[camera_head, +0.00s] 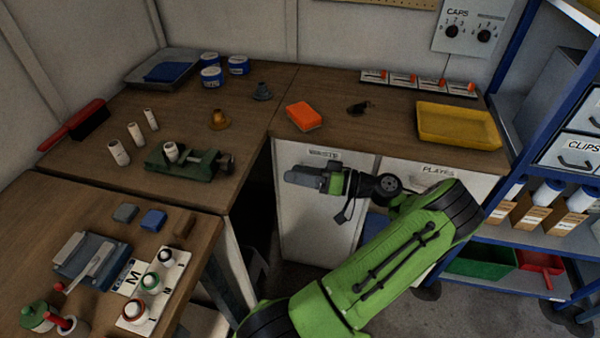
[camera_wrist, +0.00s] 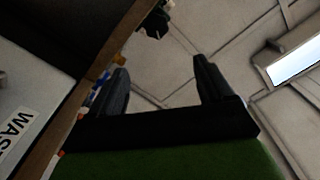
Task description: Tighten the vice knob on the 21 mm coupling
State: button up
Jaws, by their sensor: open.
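A green vice (camera_head: 186,162) stands on the left bench, with a white coupling (camera_head: 171,151) upright at its jaws. The vice knob (camera_head: 226,161) is at its right end. Several white couplings (camera_head: 119,152) stand behind and left of the vice. Their sizes are too small to read. My gripper (camera_head: 290,178) is right of the vice, apart from it, in front of the cabinet marked WASTE. In the wrist view my gripper (camera_wrist: 163,85) is open and empty, its two fingers wide apart. A dark thing at the top of the wrist view is possibly part of the vice.
The bench edge (camera_wrist: 112,62) runs close beside my gripper in the wrist view. An orange block (camera_head: 304,116) and a yellow tray (camera_head: 457,126) lie on the back bench. A near bench (camera_head: 75,205) holds several small items. A dark gap lies between vice and cabinet.

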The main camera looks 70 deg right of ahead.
jog(key=shift+s, duration=0.1)
jog(key=s+d+p, duration=0.1)
jog(key=s, duration=1.4)
jog(key=shift+s+d+f, duration=0.15)
jog(key=shift+s+d, duration=0.1)
